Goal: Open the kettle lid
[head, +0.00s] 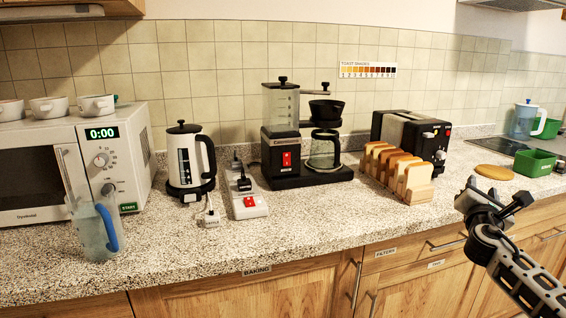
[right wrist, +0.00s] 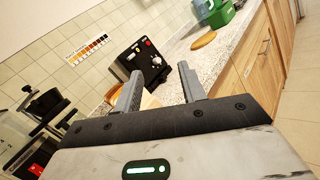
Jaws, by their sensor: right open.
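The kettle (head: 186,160) stands upright on its base on the counter, right of the microwave, in the head view. It has a white body, black handle on its right side and a black lid (head: 184,128) with a small knob on top. The lid looks shut. My right gripper (head: 496,194) is at the right of the head view, over the counter's front edge, far from the kettle. In the right wrist view its two fingers (right wrist: 160,88) are apart with nothing held between them. My left gripper is not in view.
A power strip (head: 246,196) and coffee maker (head: 300,140) stand right of the kettle. The microwave (head: 80,165) and a blue-handled jug (head: 95,230) are left. A toast rack (head: 398,172) and toaster (head: 410,135) stand further right. Counter in front of the kettle is mostly clear.

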